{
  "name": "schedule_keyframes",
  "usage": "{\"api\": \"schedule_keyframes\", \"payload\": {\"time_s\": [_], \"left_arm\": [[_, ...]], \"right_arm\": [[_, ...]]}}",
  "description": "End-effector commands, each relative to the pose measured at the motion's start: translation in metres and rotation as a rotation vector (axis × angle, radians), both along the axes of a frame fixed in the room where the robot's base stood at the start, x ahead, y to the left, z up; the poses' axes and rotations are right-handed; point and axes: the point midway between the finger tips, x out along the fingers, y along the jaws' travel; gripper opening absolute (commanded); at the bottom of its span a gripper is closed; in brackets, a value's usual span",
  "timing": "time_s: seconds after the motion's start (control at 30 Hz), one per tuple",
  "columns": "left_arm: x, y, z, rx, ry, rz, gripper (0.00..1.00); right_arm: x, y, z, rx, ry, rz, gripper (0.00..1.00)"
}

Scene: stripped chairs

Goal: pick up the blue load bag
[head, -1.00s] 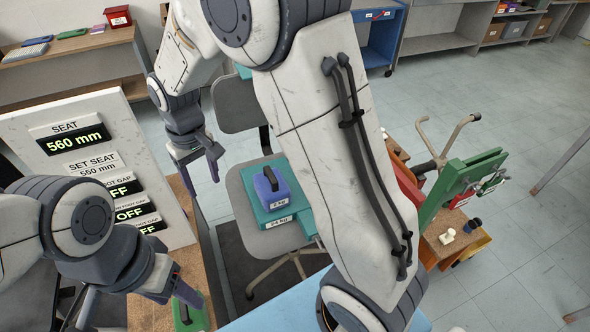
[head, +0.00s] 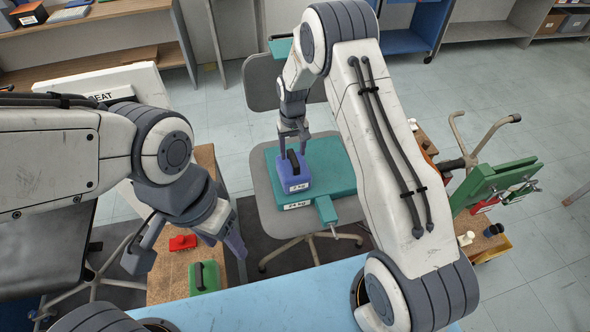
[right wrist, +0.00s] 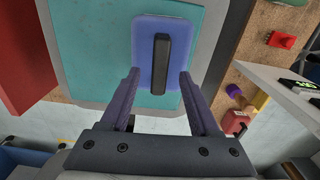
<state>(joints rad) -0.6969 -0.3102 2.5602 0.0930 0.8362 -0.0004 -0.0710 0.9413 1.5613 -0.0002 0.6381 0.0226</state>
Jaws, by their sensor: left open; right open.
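The blue load bag (head: 300,178), a blue-violet block with a black handle and a white label, sits on a larger teal block (head: 335,176) on a grey chair seat (head: 345,212). My right gripper (head: 292,148) is open and just above the bag, at its handle. In the right wrist view the bag (right wrist: 145,45) lies ahead, its black handle in line with the gap between the two open fingers (right wrist: 158,76). I cannot tell how far down the fingers reach. My left gripper (head: 190,252) is open and empty, over the wooden bench at left.
A green block with a handle (head: 204,277) and a red piece (head: 183,243) lie on the wooden bench (head: 165,285). A light-blue surface (head: 270,300) is in front. A green clamped panel (head: 495,185) stands at right. Open floor lies behind the chair.

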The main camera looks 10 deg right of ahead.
Motion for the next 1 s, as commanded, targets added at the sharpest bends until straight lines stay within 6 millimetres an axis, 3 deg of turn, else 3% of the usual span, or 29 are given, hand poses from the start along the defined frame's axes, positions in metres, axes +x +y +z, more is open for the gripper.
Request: {"api": "schedule_keyframes", "payload": {"time_s": [0.23,0.5,0.53,0.67,0.7,1.0], "left_arm": [[0.0,0.0,0.012,0.0,0.0,0.0,0.57],[0.0,0.0,0.012,0.0,0.0,0.0,0.57],[0.0,0.0,0.012,0.0,0.0,0.0,0.57],[0.0,0.0,0.012,0.0,0.0,0.0,0.57],[0.0,0.0,0.012,0.0,0.0,0.0,0.57],[0.0,0.0,0.012,0.0,0.0,0.0,0.57]], "right_arm": [[-0.002,-0.001,-0.034,0.0,0.002,-0.001,0.62],[-0.002,-0.001,-0.038,0.0,0.0,-0.001,0.62],[-0.002,-0.001,-0.038,0.0,0.0,-0.002,0.55],[-0.002,-0.001,-0.038,0.0,0.0,-0.002,0.05],[-0.002,-0.001,-0.038,0.0,0.0,-0.002,0.0],[-0.002,-0.002,-0.037,0.0,0.0,-0.002,0.0]]}}
